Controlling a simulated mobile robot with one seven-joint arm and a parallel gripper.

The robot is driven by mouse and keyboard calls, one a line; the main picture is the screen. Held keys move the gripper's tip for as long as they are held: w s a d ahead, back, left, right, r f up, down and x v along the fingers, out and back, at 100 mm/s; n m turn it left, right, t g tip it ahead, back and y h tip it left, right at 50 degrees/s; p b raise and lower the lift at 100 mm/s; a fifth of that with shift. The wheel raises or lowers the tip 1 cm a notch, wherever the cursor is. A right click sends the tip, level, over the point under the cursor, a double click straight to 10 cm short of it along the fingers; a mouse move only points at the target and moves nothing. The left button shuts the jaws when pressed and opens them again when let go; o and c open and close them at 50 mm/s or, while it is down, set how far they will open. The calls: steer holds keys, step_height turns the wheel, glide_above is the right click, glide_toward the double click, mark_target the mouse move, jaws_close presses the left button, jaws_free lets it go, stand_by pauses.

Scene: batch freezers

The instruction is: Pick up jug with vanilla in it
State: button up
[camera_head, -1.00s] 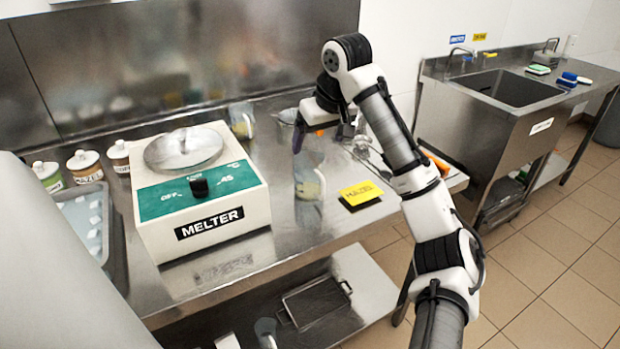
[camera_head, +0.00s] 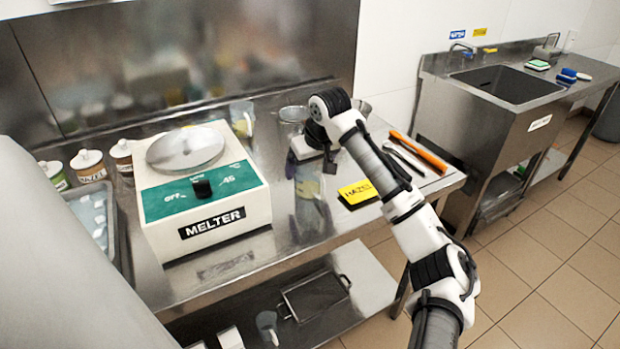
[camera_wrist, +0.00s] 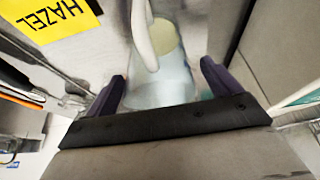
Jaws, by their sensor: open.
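A clear jug (camera_head: 307,186) with pale yellow contents stands on the steel counter to the right of the melter. I cannot read any vanilla label on it. In the wrist view a clear jug (camera_wrist: 160,92) with a pale handle lies between the two purple fingers of my gripper (camera_wrist: 164,78). The fingers are apart, one on each side of it, and I cannot tell whether they touch it. In the head view my gripper (camera_head: 318,158) is at the jug's upper part and hides some of it. Another clear jug (camera_head: 242,117) with yellowish contents stands behind the melter.
The white and green melter (camera_head: 203,195) stands to the left. A yellow "HAZEL" card (camera_head: 359,192) is close to the right of the jug, and also shows in the wrist view (camera_wrist: 52,18). Utensils, including an orange-handled one (camera_head: 420,152), lie farther right. A clear container (camera_head: 293,115) stands behind.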

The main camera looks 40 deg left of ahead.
steer(key=c, duration=1.1)
